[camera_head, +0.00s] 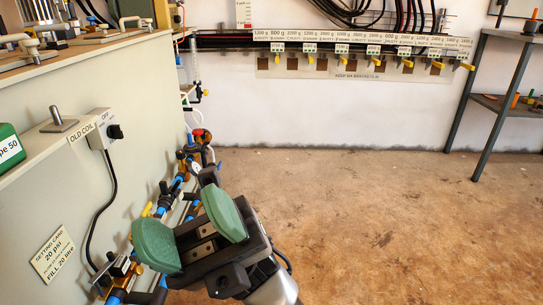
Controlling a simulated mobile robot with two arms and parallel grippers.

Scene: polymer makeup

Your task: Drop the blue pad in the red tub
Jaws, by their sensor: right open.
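My right gripper (190,229) is in the lower middle of the head view, close to the side of the pale cabinet. Its two green-padded fingers are spread apart, with nothing visible between them. Behind it are pipes and valves. My left gripper is not in view. I see neither a blue pad nor a red tub in this view.
The pale cabinet (60,210) fills the left, with a switch box (106,131) and black cable. Valves and blue-jointed pipes (190,160) run along its side. A green container (8,148) is at the left edge. A grey shelf (500,100) stands right. The brown floor (400,225) is clear.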

